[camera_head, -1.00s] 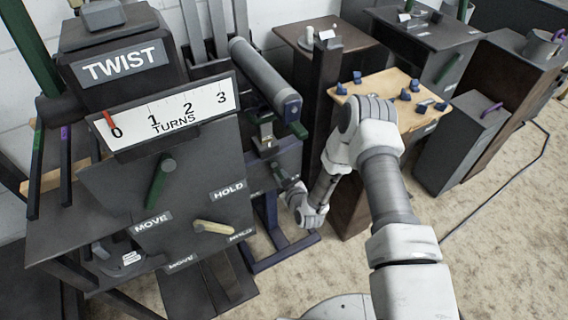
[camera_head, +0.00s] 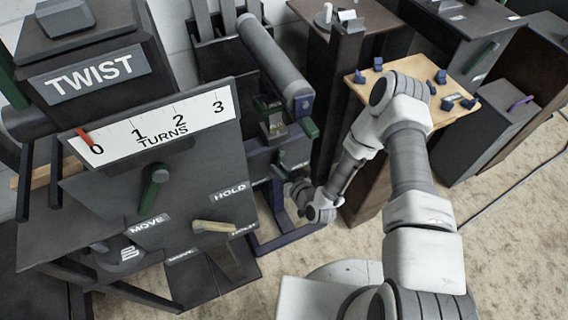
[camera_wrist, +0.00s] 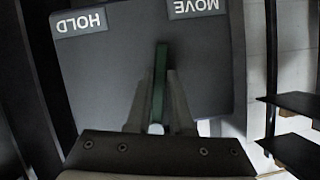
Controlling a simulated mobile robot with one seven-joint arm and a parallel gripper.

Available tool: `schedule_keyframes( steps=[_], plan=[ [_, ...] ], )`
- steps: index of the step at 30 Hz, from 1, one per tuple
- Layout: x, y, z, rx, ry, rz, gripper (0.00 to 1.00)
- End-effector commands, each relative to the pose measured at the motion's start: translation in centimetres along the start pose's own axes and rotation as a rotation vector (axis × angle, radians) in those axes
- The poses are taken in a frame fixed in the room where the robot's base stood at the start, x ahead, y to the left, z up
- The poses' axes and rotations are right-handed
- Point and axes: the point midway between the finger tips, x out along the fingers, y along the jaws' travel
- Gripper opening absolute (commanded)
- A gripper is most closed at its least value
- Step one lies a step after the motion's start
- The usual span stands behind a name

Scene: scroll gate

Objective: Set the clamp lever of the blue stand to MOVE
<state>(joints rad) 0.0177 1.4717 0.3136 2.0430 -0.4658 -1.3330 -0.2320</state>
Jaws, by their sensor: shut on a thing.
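The blue stand (camera_head: 284,240) is in the middle of the head view, behind the TWIST unit, with a dark upper body and blue legs. In the wrist view its dark panel (camera_wrist: 115,70) carries a HOLD label (camera_wrist: 80,22) at upper left and a MOVE label (camera_wrist: 196,7) at upper right, both upside down. The green clamp lever (camera_wrist: 159,85) points up the picture, between the labels and nearer MOVE. My gripper (camera_wrist: 161,78) is shut on the lever, a finger on each side. In the head view the fingers are hard to make out.
The TWIST unit (camera_head: 205,160) stands close on the left, with a green lever (camera_head: 153,190), a beige lever (camera_head: 212,226) and its own MOVE and HOLD labels. A wooden-topped pedestal (camera_head: 420,80) with blue pieces stands right, behind my arm.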

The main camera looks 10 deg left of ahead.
Motion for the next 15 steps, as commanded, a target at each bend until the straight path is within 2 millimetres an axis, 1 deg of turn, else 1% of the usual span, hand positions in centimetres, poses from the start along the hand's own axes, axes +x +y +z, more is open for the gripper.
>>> schedule_keyframes(
  steps=[1,6,15],
  plan=[
    [0.0,-0.1,0.3,0.039,-0.002,-0.013,0.0],
    [0.0,-0.9,0.2,0.163,-0.001,-0.065,0.0],
    [-0.2,-2.0,-0.1,0.311,-0.003,-0.128,0.0]
  ],
)
